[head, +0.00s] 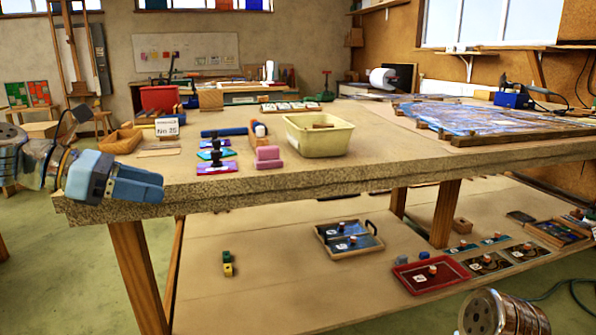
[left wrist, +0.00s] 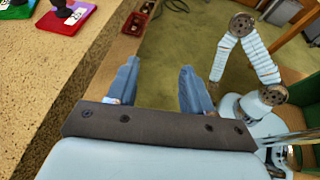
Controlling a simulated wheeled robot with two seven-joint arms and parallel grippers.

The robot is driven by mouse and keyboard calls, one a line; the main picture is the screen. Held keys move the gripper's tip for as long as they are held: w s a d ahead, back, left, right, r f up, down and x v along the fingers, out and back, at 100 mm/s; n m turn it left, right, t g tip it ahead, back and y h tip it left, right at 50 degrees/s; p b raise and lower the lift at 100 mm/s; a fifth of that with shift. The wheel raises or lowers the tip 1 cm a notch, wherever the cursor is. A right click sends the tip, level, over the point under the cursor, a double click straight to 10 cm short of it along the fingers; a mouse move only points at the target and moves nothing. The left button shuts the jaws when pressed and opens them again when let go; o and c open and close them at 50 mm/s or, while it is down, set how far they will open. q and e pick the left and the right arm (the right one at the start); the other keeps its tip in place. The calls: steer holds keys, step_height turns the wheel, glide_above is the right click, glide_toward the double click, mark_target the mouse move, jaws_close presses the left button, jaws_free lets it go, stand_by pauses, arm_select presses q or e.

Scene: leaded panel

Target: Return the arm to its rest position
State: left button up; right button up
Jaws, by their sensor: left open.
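My left gripper (head: 150,188) hangs at the left end of the workbench, beside its near left corner and clear of the bench top. In the left wrist view its two blue fingers (left wrist: 160,75) stand apart with nothing between them. The bench edge lies to their left, with green floor beyond. The left arm comes in from the left edge of the head view. My right gripper is out of view; only a rounded metal part of my own body shows at the bottom right.
The workbench (head: 340,172) carries a cream tub (head: 319,135), a wooden box (head: 119,141), a white card (head: 167,128), coloured plates with dark knobs (head: 217,167) and a leaded panel (head: 490,118). A lower shelf (head: 290,288) holds a red tray (head: 431,275). Green floor (head: 60,285) is free at left.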

arm_select(q)
steer(key=w+d+f+m+y, duration=0.1)
steer(key=w+f, duration=0.3)
steer(key=f, duration=0.5)
steer(key=w+d+f+y, duration=0.1)
steer(key=w+f, duration=0.3)
steer(key=f, duration=0.5)
step_height(320, 180, down, 23)
steer(key=s+d+m+g+y, duration=0.1)
steer(key=d+m+g+y, duration=0.1)
steer(key=d+m+y, duration=0.15)
steer(key=s+d+f+m+g+y, duration=0.1)
steer(key=s+d+f+m, duration=0.1)
steer(key=s+f+m, duration=0.45)
steer(key=s+d+f+m+g+y, duration=0.1)
steer(key=s+f, duration=0.2)
steer(key=f, duration=0.7)
steer(key=s+d+f+m, duration=0.2)
steer(key=s+f+m, duration=0.2)
steer(key=s, duration=0.3)
steer(key=s+d+f+m+g, duration=0.1)
steer(key=s+d+f+m, duration=0.1)
steer(key=s, duration=0.5)
steer(key=shift+d+f+m+y, duration=0.35)
steer(key=shift+f+m, duration=0.5)
steer(key=shift+m, duration=0.25)
